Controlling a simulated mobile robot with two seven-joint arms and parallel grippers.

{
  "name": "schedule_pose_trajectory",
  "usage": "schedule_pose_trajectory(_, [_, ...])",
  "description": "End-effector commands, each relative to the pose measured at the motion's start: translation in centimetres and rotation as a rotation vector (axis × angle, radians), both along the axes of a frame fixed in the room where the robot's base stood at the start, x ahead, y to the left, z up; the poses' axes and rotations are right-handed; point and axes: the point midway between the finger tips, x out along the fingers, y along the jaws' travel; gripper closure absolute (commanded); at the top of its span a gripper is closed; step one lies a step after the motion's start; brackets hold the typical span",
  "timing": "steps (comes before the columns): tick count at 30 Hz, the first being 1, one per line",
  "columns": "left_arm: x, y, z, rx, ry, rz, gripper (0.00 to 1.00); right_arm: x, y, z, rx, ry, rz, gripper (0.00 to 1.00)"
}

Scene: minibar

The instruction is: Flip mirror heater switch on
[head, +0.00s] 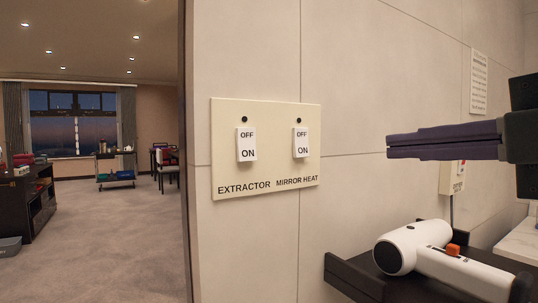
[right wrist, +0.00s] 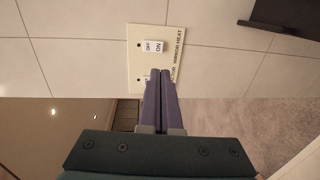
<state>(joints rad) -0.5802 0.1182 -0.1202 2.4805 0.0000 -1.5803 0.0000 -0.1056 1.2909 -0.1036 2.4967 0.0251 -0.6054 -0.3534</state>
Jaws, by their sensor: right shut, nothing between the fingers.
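The mirror heat switch (head: 300,142) is a white rocker with OFF at the top and ON at the bottom, on the right side of a cream wall plate (head: 268,180). A small dark dot sits above it. The extractor switch (head: 246,144) is beside it on the left. My right gripper (head: 388,147) is shut and empty, to the right of the plate in the head view, its fingers pointing left. In the right wrist view the mirror heat switch (right wrist: 153,47) lies beyond the fingertips (right wrist: 160,72), which partly cover the extractor side. My left gripper is out of view.
A white hair dryer (head: 430,258) with an orange button lies on a dark shelf (head: 352,277) at the lower right. A wall box (head: 446,178) is behind my gripper. The door edge (head: 188,150) is left of the plate, with an open carpeted room beyond.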

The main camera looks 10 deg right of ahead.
Motion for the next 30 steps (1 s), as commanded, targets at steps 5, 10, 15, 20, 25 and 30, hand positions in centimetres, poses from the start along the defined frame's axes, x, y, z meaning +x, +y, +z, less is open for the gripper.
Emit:
schedule_pose_trajectory(5, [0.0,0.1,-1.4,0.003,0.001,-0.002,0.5,0.9,0.1,-0.3,0.006,-0.006,-0.006,1.0])
schedule_pose_trajectory(10, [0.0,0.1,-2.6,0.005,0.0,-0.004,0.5,1.7,0.6,-0.4,0.003,-0.006,-0.001,1.0])
schedule_pose_trajectory(15, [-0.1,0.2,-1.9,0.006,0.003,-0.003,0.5,3.4,1.3,0.1,0.009,-0.001,0.002,1.0])
schedule_pose_trajectory(20, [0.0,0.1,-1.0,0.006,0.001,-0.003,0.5,6.2,2.4,-0.4,0.007,-0.001,0.004,1.0])
schedule_pose_trajectory(25, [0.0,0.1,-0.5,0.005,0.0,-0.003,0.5,9.4,3.7,-1.0,0.003,0.002,0.007,1.0])
schedule_pose_trajectory(30, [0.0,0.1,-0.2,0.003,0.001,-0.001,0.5,11.6,4.4,-1.4,0.001,0.002,0.006,1.0])
